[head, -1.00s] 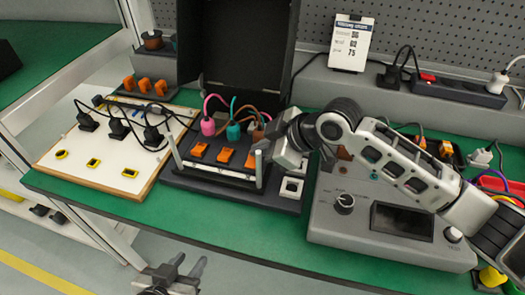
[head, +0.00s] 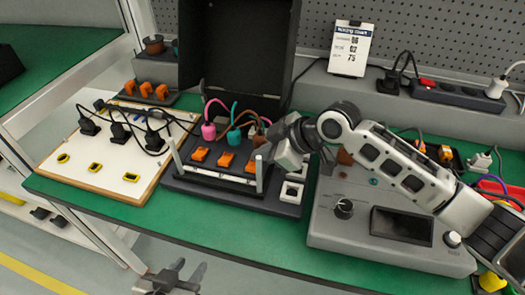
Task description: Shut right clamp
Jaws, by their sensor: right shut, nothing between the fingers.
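The dark fixture (head: 232,200) stands on the green bench with its black lid raised behind it. Grey upright levers stand at its front: the left clamp (head: 175,158) and the right clamp (head: 259,174). A light bar (head: 217,176) runs between them, in front of orange blocks (head: 226,159). Both levers look upright. My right gripper (head: 283,155) is shut and empty, just right of and above the right clamp; its fingertips are partly hidden, and I cannot tell whether it touches the lever. My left gripper (head: 186,272) is open and empty, low in front of the bench.
Pink (head: 208,131) and teal (head: 234,136) plugs with cables sit behind the orange blocks. A white board (head: 115,165) with black plugs lies left. A grey device with a screen (head: 401,225) stands right, under my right arm. White square sockets (head: 292,191) sit at the fixture's right end.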

